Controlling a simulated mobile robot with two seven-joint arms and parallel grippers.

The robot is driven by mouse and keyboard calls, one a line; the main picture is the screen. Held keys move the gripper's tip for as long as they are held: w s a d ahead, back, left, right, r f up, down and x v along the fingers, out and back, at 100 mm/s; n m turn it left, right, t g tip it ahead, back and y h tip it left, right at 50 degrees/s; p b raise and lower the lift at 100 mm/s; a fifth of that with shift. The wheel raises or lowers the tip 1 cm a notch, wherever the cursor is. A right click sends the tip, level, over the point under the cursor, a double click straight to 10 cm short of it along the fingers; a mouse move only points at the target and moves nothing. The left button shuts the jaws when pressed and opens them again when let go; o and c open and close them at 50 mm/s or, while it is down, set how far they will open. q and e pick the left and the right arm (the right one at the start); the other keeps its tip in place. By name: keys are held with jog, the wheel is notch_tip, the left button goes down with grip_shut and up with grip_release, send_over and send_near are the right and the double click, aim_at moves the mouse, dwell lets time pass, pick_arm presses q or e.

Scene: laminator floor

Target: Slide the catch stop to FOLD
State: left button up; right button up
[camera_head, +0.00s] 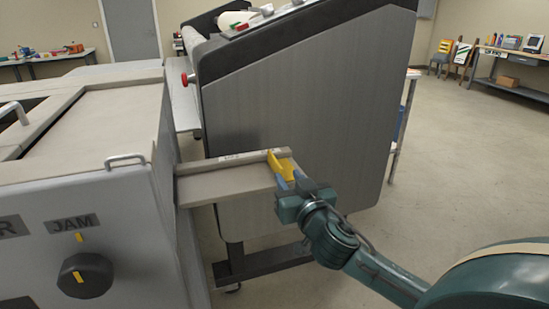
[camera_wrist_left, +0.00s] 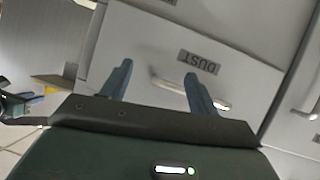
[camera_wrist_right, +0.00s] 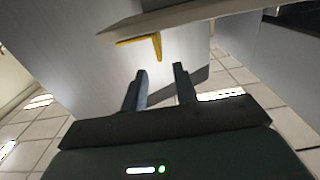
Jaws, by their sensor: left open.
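The yellow catch stop (camera_head: 280,165) sits at the outer end of the beige catch tray (camera_head: 225,185), which juts from the grey machine. It also shows in the right wrist view (camera_wrist_right: 157,46) as a yellow strip with a tab pointing down. My right gripper (camera_head: 291,181) is at the catch stop in the head view. In the right wrist view its two fingers (camera_wrist_right: 160,70) are apart, with the tab just beyond and between the tips; contact cannot be told. My left gripper (camera_wrist_left: 156,77) is open and empty, facing a panel marked DUST. Lettering on the tray's rail is too small to read.
A handle (camera_wrist_left: 190,95) lies in front of the left fingers. The grey machine (camera_head: 90,200) carries a JAM knob (camera_head: 85,275). A large slanted machine (camera_head: 310,110) stands behind the tray. Open floor (camera_head: 460,170) lies to the right.

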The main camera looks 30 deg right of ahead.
aim_at(275, 159)
jog(key=p+x, duration=0.1)
jog(key=x, duration=0.8)
jog(key=shift+w, duration=0.4)
grip_shut()
